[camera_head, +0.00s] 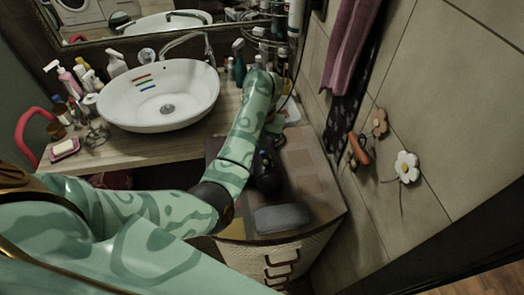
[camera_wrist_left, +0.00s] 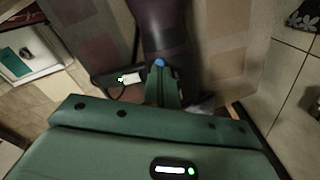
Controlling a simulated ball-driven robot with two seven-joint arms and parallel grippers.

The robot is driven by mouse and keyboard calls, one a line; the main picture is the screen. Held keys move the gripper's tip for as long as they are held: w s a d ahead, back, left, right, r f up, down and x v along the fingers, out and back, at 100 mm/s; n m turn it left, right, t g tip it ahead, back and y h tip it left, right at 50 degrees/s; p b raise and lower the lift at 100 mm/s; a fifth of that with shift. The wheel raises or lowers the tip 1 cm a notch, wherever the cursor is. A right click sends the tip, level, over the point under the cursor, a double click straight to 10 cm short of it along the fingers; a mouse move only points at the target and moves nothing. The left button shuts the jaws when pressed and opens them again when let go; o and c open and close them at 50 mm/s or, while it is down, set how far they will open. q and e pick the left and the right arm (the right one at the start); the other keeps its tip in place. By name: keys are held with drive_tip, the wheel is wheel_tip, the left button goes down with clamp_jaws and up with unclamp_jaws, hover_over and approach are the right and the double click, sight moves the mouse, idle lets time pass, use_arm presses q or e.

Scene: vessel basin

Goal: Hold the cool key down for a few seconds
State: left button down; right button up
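A dark hair dryer (camera_head: 268,181) lies on the brown-topped cabinet beside the basin. In the left wrist view its dark purplish body (camera_wrist_left: 166,28) fills the top middle. A small blue key (camera_wrist_left: 159,62) shows on it, taken as the cool key. My left gripper (camera_wrist_left: 161,73) has its green fingers together, with the tips right at the blue key. I cannot tell whether they touch or press it. In the head view my left forearm reaches over the cabinet and hides most of this hand. My right gripper is in neither view.
A grey block-like item (camera_head: 282,218) lies at the cabinet's front. A white basin (camera_head: 128,105) stands on the wooden counter to the left, with bottles around. The tiled wall with flower hooks (camera_head: 407,167) closes off the right. A white tag (camera_wrist_left: 132,78) lies by the dryer.

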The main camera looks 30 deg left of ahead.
use_arm(q)
drive_tip(key=shift+f+b, duration=0.8)
drive_tip(key=shift+f, duration=0.25)
drive_tip(key=shift+r, duration=0.1)
idle(3.5)
wheel_tip(320, 180, up, 7)
drive_tip(key=p, duration=0.7)
idle(0.4)
